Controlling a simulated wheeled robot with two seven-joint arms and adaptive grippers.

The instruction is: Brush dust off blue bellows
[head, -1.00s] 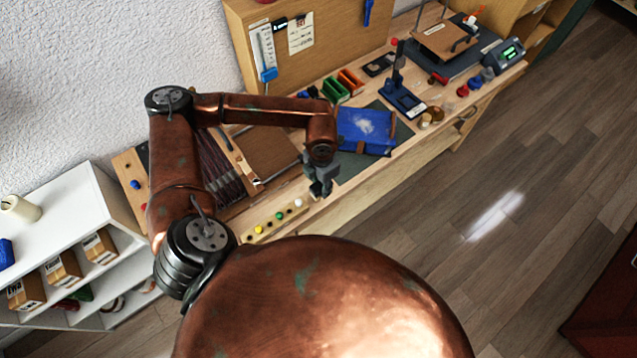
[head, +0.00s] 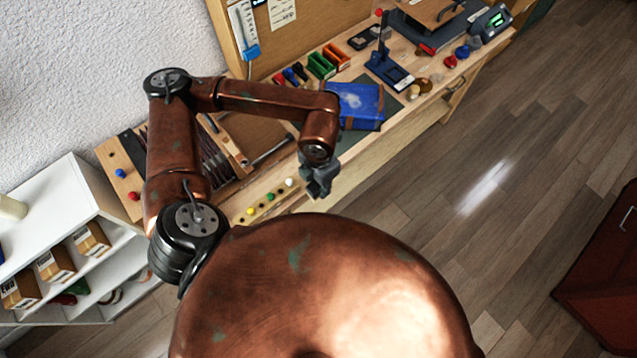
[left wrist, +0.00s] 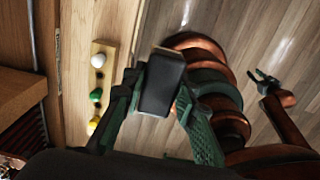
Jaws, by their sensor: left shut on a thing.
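The blue bellows (head: 358,104) lies on a dark mat on the workbench, with a pale dusty patch on its top. My left gripper (head: 320,182) hangs by the bench's front edge, nearer to me than the bellows and apart from it. In the left wrist view its green fingers (left wrist: 156,92) are shut on a dark block with a tan end (left wrist: 162,80), perhaps a brush; no bristles can be made out. My right gripper (left wrist: 266,82) shows small at the right of that view, fingers apart and empty.
A strip with coloured knobs (head: 270,203) lies at the bench's front edge. A blue stand (head: 388,70), green and orange bins (head: 321,65) and a wooden frame (head: 225,150) surround the bellows. A white shelf (head: 60,205) stands left.

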